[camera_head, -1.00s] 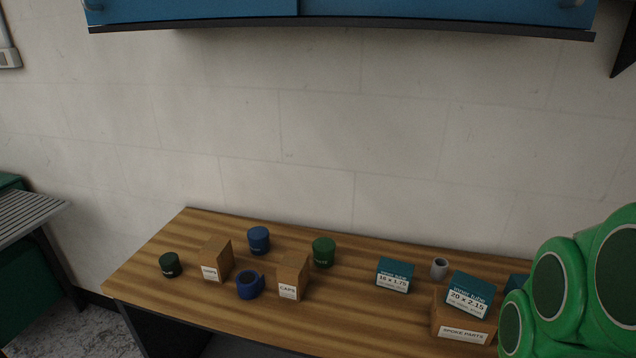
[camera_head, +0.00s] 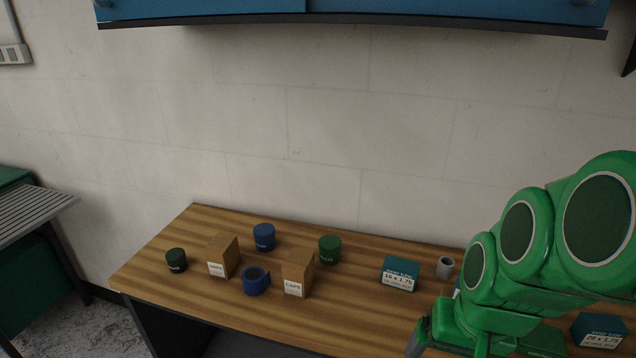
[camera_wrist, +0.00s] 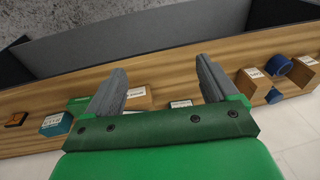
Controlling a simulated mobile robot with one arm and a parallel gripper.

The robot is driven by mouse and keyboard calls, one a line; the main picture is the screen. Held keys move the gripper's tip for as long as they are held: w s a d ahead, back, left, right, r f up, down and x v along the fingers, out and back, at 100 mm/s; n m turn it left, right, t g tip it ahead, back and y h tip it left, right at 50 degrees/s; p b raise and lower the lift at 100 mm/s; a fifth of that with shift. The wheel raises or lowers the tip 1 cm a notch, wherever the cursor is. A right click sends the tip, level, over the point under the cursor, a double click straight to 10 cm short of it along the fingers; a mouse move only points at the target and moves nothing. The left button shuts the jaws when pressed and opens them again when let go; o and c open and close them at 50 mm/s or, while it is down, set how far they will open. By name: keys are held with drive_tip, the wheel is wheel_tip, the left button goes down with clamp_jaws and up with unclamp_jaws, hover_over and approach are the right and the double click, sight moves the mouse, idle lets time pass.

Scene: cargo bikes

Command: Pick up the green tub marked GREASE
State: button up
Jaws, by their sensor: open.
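A green tub (camera_head: 329,250) stands upright on the wooden bench in the head view, behind and right of the CAPS box. A smaller, darker green tub (camera_head: 176,260) stands at the bench's left end. Both have pale lettering too small to read surely, so I cannot tell which says GREASE. I cannot make out either green tub in the wrist view. My gripper (camera_wrist: 160,70) is open with nothing between its fingers, above the bench. In the head view it is at the lower right, well right of both green tubs and partly cut off.
Near the larger green tub are a blue tub (camera_head: 264,237), a blue mug (camera_head: 255,282), the CAPS box (camera_head: 298,274) and another cardboard box (camera_head: 223,257). A teal box (camera_head: 400,273) and grey cup (camera_head: 445,267) stand to its right. A blue cabinet (camera_head: 400,10) hangs above.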

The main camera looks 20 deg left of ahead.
drive_tip(key=w+a+r+t+y, duration=0.1)
drive_tip(key=w+a+r+t, duration=0.15)
drive_tip(key=w+a, duration=0.4)
drive_tip(key=w+a+r+t+y, duration=0.2)
drive_tip(key=w+a+r, duration=0.1)
drive_tip(key=w+a, duration=0.35)
drive_tip(key=w+a+f+n+t, duration=0.1)
drive_tip(key=w+a+f, duration=0.1)
drive_tip(key=w+a, duration=0.3)
drive_tip(key=w+a+f+n, duration=0.1)
drive_tip(key=w+a+f, duration=0.15)
drive_tip(key=a, duration=0.45)
drive_tip(key=n+t+y, duration=0.2)
drive_tip(key=n+y, duration=0.3)
drive_tip(key=n, duration=0.3)
approach(176, 255)
drive_tip(key=shift+s+a+f, duration=0.1)
drive_tip(key=shift+a+f, duration=0.05)
drive_tip(key=shift+f, duration=0.25)
drive_tip(key=shift+w+a+y, duration=0.25)
drive_tip(key=shift+w+y, duration=0.05)
drive_tip(key=shift+w, duration=0.2)
drive_tip(key=shift+x, duration=3.7)
